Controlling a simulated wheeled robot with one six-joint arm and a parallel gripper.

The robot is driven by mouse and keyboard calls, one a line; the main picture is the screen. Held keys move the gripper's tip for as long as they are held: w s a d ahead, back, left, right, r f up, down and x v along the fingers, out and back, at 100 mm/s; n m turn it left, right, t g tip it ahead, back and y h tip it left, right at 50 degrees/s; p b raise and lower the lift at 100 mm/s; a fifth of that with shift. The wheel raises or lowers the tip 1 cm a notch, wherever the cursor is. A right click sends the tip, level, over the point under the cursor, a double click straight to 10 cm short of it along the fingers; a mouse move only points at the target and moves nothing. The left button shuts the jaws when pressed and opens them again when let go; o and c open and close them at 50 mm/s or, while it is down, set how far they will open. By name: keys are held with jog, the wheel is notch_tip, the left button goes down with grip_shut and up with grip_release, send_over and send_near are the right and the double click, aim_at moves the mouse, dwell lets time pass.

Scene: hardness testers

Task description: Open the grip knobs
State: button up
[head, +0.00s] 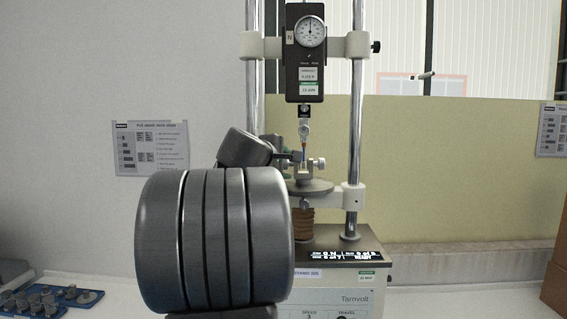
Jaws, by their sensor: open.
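The test stand (347,262) stands on the bench with two chrome columns. Its lower grip (303,171) is a small metal clamp on a round plate. One silver grip knob (319,164) shows on the clamp's right side. The left side of the clamp is partly hidden by my gripper (290,156), so a knob there is hard to make out. My gripper is small in view, open, and comes in from the left close to the clamp. I cannot tell whether it touches the clamp. Above hangs a small upper fitting (304,131) below the force gauge (305,70).
My large dark arm links cover the left front of the stand. A blue tray (62,306) with several metal parts lies at lower left. A cardboard box (556,265) stands at the right edge. The bench right of the stand is clear.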

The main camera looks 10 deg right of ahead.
jog(key=c, duration=1)
jog(key=b, duration=0.2)
jog(key=shift+f+b, duration=0.3)
jog(key=shift+f, duration=0.1)
jog(key=shift+b, duration=0.55)
jog(key=t+h+b, duration=0.1)
jog(key=t+b, duration=0.1)
jog(key=b, duration=0.5)
jog(key=shift+f+m, duration=0.1)
jog(key=shift+m, duration=0.3)
jog(key=shift+b, duration=0.7)
jog(key=shift+r, duration=0.25)
jog(key=o, duration=1)
jog(key=shift+t, duration=0.3)
